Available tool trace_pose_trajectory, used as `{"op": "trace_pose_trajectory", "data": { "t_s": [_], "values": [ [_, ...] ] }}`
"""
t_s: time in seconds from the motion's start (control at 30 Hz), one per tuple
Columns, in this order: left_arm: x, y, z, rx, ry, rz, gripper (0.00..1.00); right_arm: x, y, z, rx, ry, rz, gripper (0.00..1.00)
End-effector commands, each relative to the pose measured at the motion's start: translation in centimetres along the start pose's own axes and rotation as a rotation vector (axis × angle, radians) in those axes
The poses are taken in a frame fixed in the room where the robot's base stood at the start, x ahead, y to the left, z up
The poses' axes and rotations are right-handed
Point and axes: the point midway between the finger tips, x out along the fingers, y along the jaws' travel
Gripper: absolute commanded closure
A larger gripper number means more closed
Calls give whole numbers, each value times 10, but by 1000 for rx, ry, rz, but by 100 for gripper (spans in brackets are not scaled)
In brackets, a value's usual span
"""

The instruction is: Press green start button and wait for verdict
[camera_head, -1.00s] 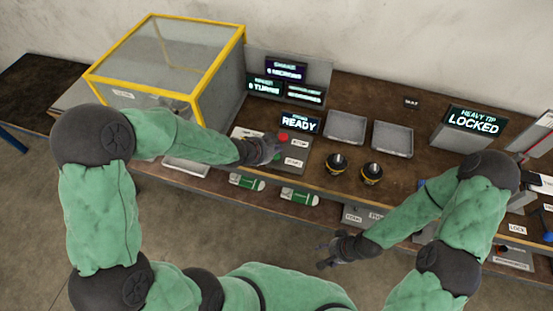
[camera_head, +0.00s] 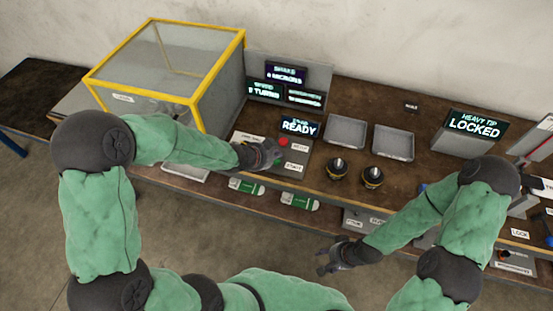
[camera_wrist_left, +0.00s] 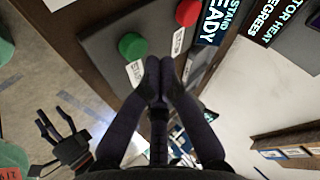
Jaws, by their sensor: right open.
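The green start button (camera_wrist_left: 132,45) sits on a grey control panel (camera_wrist_left: 100,42) in the left wrist view, beside a START label. A red button (camera_wrist_left: 187,12) with a STOP label is further along the panel; it also shows in the head view (camera_head: 283,142). My left gripper (camera_wrist_left: 160,68) has its fingertips together and empty, close beside the green button; contact cannot be told. In the head view the left gripper (camera_head: 272,155) is over the panel. The stand display (camera_head: 299,126) reads READY. My right gripper (camera_head: 325,262) is open and empty in front of the bench.
A yellow-framed clear enclosure (camera_head: 170,65) stands at the left. Two grey trays (camera_head: 346,130) and two dark nozzle-like parts (camera_head: 338,168) lie right of the panel. A HEAVY TIP display (camera_head: 474,124) reads LOCKED. Small screens (camera_head: 285,73) stand behind the panel.

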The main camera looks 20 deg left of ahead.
Motion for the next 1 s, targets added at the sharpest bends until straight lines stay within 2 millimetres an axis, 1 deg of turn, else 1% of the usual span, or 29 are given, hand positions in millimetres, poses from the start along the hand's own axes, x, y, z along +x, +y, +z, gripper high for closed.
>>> {"op": "trace_pose_trajectory", "data": {
  "t_s": [0.47,0.8,1.0],
  "values": [
    [0,0,0,0,0,0,100,0,0,0,0,0,0,43],
    [6,4,4,0,0,0,100,10,3,0,0,0,0,43],
    [6,4,4,0,0,0,100,9,3,0,0,0,0,43]
  ]
}}
